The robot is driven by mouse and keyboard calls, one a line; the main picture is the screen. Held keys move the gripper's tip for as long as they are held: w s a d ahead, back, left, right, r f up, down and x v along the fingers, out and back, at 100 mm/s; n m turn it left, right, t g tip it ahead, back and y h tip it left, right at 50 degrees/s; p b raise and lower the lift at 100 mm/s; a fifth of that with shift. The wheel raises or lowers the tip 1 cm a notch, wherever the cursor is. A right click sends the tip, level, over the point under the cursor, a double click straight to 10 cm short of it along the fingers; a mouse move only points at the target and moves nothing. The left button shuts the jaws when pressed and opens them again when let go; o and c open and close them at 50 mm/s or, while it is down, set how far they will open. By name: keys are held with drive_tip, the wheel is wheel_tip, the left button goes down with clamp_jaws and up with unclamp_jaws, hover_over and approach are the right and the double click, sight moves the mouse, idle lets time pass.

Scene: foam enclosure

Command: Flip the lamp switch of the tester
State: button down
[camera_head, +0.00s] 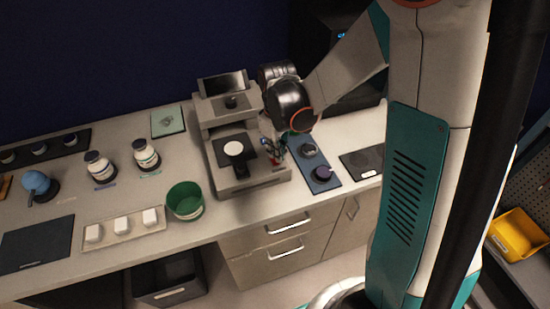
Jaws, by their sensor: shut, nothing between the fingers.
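The tester (221,177) is a grey machine on the bench, with a black plate bearing a white disc on its base and a dark screen (224,84) on top. My gripper (275,157) is shut and empty. It is low at the right side of the tester's base, beside the black plate. Whether it touches the tester cannot be told. The lamp switch cannot be made out; small red and dark details near the fingertips are too small to tell apart from my gripper. My wrist and arm hide the space behind the tester's right side.
Right of the tester lie a blue tray (329,185) with dark round pieces and a black pad (364,162). Left stand a green cup (186,201), a tray of white blocks (108,234) and two white bottles (146,155). The bench's front edge runs close below the tester.

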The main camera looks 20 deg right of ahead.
sight(277, 163)
drive_tip(key=shift+f+b, duration=0.9)
drive_tip(key=shift+f, duration=0.15)
idle(0.5)
drive_tip(key=shift+r, duration=0.15)
drive_tip(key=shift+r+p, duration=2.4)
drive_tip(key=shift+r, duration=0.95)
drive_tip(key=s+r+m+t+b, duration=0.3)
drive_tip(key=s+b, duration=0.1)
drive_tip(key=s, duration=0.3)
drive_tip(key=s+r+m+t+b, duration=0.3)
drive_tip(key=s+r+t+b, duration=0.1)
drive_tip(key=s, duration=0.4)
